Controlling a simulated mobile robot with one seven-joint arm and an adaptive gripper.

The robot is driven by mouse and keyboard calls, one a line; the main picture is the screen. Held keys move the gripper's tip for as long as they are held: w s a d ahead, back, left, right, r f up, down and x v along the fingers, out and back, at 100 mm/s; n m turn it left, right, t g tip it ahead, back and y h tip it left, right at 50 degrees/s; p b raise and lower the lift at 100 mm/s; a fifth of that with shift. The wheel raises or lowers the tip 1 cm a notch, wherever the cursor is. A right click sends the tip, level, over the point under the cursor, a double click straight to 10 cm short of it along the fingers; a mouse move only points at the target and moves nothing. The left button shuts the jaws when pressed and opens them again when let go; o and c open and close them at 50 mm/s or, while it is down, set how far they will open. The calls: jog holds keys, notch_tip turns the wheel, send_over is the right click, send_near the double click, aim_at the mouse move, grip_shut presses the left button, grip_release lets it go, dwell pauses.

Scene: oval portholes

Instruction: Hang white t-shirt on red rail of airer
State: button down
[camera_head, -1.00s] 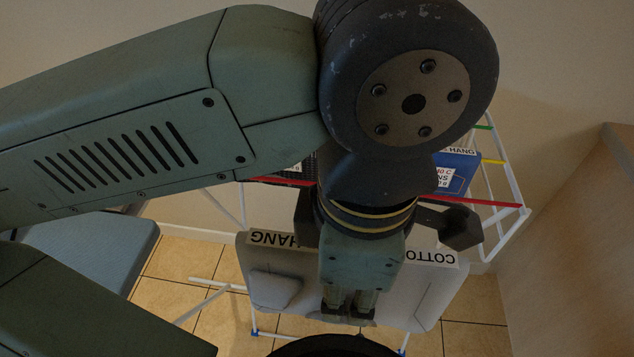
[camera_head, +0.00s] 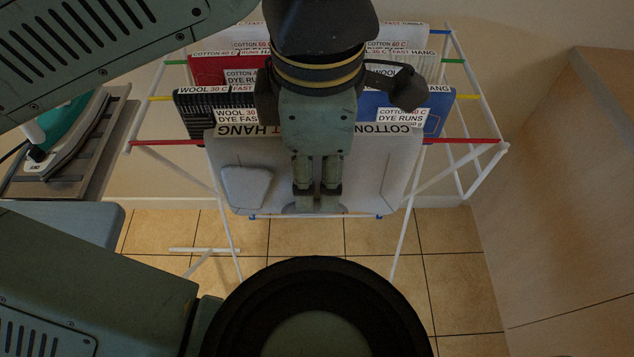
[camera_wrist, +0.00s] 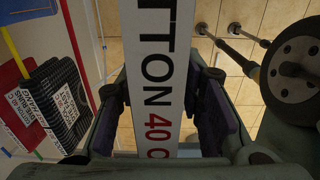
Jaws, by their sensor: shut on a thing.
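The white t-shirt (camera_head: 396,172) is a flat pale panel with a grey patch and a black-lettered label strip along its top. My gripper (camera_head: 318,205) points down in front of it and is shut on it. In the wrist view the label strip of the t-shirt (camera_wrist: 158,60) runs between my gripper's fingers (camera_wrist: 165,115). The red rail (camera_head: 468,141) is the front bar of the white airer (camera_head: 484,171); its middle is hidden behind the t-shirt and my gripper. I cannot tell whether the t-shirt touches the rail.
A black garment (camera_head: 190,117) and a blue garment (camera_head: 437,110) hang behind the red rail; a red garment (camera_head: 215,68) hangs farther back. An ironing board (camera_head: 70,222) with an iron (camera_head: 62,128) stands at the left. A wooden panel (camera_head: 565,200) is at the right. Tiled floor lies below.

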jog(key=shift+w, duration=5.75)
notch_tip(320, 180, down, 13)
jog(key=b, duration=1.1)
jog(key=shift+f, duration=0.1)
jog(key=c, duration=1)
grip_release()
